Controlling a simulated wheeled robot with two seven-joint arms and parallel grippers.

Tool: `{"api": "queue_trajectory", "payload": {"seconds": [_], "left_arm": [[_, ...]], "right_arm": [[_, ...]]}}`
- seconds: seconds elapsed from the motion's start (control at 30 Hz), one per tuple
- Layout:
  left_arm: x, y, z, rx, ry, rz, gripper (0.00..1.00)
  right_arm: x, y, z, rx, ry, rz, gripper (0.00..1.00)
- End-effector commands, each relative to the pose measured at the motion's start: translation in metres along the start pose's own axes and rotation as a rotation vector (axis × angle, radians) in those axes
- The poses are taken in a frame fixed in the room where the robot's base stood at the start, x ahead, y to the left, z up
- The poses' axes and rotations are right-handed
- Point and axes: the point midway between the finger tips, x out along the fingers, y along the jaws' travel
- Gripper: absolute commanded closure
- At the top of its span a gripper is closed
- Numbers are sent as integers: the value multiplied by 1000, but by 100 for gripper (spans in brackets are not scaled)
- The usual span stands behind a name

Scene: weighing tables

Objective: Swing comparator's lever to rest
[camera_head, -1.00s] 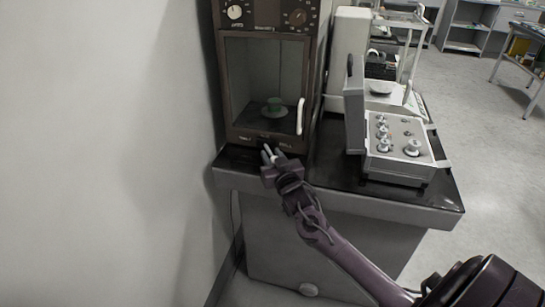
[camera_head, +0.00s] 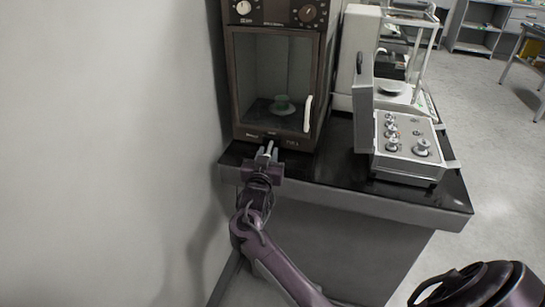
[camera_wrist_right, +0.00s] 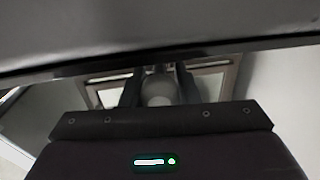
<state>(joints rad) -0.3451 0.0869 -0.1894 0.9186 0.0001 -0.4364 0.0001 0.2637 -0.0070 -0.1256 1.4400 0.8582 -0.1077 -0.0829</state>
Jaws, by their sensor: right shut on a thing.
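The comparator (camera_head: 275,90) is a dark cabinet with a glass front and a white handle on the right of its door. My right gripper (camera_head: 266,153) is at the comparator's lower front edge, below the glass. Its fingers are shut on the lever, which is mostly hidden in the head view. In the right wrist view a pale rounded end (camera_wrist_right: 158,90) shows between the dark fingers; I take it for the lever's knob. My left gripper is out of view.
An open grey case (camera_head: 408,150) with several metal weights stands on the black tabletop to the right. A white balance (camera_head: 395,90) stands behind it. A bare wall (camera_head: 110,130) is close on the left. Open floor lies to the right.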

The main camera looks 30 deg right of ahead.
Motion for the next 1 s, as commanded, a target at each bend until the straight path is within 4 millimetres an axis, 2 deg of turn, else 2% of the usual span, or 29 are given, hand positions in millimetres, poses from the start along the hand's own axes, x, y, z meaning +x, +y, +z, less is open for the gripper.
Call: {"api": "queue_trajectory", "payload": {"seconds": [0.3, 0.8, 0.83, 0.97, 1.0], "left_arm": [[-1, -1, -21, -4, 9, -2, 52], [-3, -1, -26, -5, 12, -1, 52], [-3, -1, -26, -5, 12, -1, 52], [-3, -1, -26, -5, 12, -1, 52], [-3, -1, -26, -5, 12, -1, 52]], "right_arm": [[0, -10, 2, 1, 0, 116, 100], [1, -10, 0, 0, 1, 135, 100], [1, -10, 0, 0, 1, 135, 68], [1, -10, 0, 0, 1, 135, 51], [1, -10, 0, 0, 1, 135, 51]]}}
